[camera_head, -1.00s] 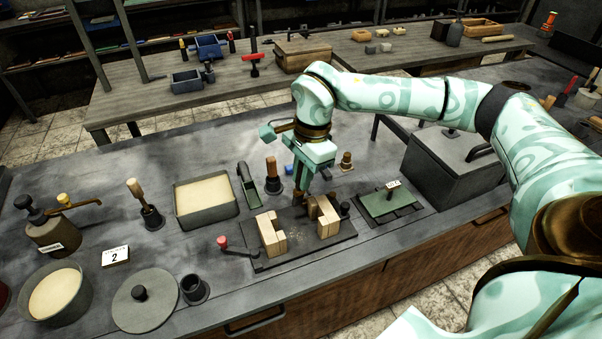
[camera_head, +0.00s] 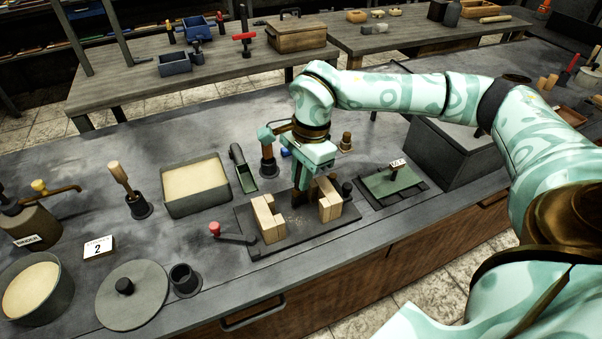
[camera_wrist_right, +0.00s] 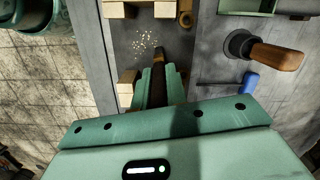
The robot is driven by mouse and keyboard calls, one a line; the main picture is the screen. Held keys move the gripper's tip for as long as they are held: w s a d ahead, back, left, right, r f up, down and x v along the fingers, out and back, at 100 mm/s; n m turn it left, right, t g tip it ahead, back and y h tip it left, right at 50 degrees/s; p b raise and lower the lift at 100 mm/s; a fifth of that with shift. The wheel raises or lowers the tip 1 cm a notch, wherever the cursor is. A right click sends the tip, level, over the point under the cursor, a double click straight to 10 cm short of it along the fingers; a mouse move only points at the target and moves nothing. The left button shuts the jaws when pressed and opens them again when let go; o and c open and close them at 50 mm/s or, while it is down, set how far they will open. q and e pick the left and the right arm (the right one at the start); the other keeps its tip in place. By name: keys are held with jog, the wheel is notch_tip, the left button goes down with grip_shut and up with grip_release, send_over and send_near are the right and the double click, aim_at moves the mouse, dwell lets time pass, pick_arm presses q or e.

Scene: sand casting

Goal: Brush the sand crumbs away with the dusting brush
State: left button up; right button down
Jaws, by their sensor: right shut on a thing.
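Pale sand crumbs (camera_wrist_right: 145,42) lie scattered on a dark plate (camera_head: 263,243); they also show faintly in the head view (camera_head: 294,220). A left wooden block (camera_head: 267,220) and a right wooden block (camera_head: 329,204) stand on the plate, either side of the crumbs. My right gripper (camera_wrist_right: 157,86) is shut on the dusting brush (camera_wrist_right: 158,66), a slim brown piece with a dark end pointing at the crumbs. The brush end is just beside the crumbs; I cannot tell whether it touches the plate. My left gripper is not in view.
A red-knobbed crank (camera_head: 215,229) sits at the plate's left edge. A sand tray (camera_head: 187,208), a small scoop (camera_head: 243,168) and a wooden-handled tool (camera_head: 121,177) stand to the left. A green plate (camera_head: 385,183) and a large grey box (camera_head: 447,155) are at the right.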

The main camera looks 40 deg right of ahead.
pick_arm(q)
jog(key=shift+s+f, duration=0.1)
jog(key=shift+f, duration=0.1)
pick_arm(e)
jog(key=shift+f, duration=0.6)
dwell(0.4)
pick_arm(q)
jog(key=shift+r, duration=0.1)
pick_arm(e)
jog(key=shift+s+a+r+p, duration=0.1)
jog(key=shift+s+r+p, duration=0.05)
jog(key=shift+s+p, duration=0.2)
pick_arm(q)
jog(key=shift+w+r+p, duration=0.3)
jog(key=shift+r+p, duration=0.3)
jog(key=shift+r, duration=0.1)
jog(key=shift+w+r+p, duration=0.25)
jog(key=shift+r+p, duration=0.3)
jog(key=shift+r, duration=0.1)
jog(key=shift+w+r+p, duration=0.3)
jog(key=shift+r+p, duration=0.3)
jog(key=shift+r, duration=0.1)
pick_arm(e)
jog(key=shift+s+a, duration=0.25)
jog(key=shift+s, duration=0.75)
jog(key=shift+s+a, duration=0.2)
jog(key=shift+s, duration=0.8)
jog(key=shift+w, duration=0.1)
